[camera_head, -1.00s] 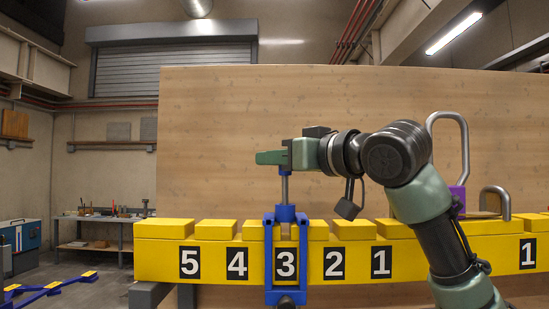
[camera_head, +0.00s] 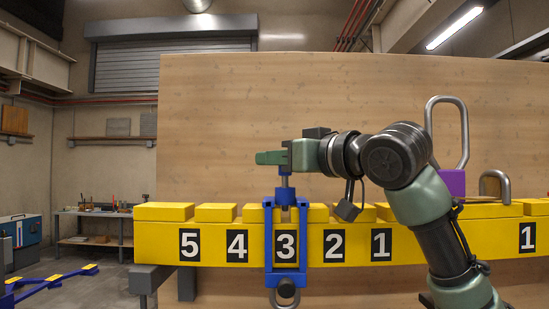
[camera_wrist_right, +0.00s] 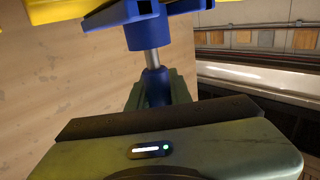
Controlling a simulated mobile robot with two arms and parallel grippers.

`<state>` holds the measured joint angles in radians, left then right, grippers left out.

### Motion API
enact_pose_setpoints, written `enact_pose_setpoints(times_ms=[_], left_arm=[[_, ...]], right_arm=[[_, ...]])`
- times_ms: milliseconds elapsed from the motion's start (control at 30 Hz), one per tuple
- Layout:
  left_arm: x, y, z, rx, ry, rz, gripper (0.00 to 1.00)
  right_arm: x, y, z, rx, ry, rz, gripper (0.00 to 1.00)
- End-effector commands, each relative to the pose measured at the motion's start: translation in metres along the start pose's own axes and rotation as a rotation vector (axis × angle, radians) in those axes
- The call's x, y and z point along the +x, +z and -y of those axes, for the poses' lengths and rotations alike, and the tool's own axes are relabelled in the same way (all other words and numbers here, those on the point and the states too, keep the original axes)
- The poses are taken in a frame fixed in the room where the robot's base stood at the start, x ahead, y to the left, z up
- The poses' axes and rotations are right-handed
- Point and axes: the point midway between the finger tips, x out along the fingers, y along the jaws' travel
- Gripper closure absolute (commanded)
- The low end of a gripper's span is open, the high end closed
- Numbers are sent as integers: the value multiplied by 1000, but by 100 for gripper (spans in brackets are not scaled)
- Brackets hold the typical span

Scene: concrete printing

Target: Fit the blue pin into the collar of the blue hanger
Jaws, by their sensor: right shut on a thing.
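The blue hanger (camera_head: 269,240) hangs around the yellow beam at number 3, with its blue collar (camera_head: 285,196) on top and a grey ring below. My right gripper (camera_head: 270,157) is above the collar, shut on the blue pin. The pin's grey shaft (camera_head: 284,181) points down, upright, and its lower end is hidden in the collar. The right wrist view shows the pin's blue handle (camera_wrist_right: 156,85) between my fingers and a short length of bare shaft leading to the collar (camera_wrist_right: 148,34). My left gripper is not in view.
The yellow beam (camera_head: 350,254) has raised blocks and numbered plates along it. A purple block (camera_head: 452,183) and grey metal loops (camera_head: 465,140) stand at its right. A large wooden panel (camera_head: 240,110) is behind. Blue and yellow parts (camera_head: 50,280) lie low at the left.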

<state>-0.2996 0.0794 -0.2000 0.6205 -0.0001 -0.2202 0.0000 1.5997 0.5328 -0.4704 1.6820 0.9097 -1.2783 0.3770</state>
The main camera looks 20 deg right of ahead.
Motion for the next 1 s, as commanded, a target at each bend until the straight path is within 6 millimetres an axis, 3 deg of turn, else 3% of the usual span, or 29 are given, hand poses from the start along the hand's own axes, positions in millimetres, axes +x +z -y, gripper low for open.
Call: enact_pose_setpoints(times_ms=[433, 467, 533, 867, 1000], left_arm=[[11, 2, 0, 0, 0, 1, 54], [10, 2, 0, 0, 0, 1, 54], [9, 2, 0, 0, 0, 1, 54], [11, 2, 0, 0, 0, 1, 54], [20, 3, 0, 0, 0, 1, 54]], right_arm=[[0, 15, 0, 0, 0, 0, 100], [0, 13, 0, 0, 0, -1, 72], [0, 13, 0, 0, 0, -1, 55], [-1, 13, 0, 0, 0, 0, 55], [-15, 15, 0, 0, 0, -3, 55]])
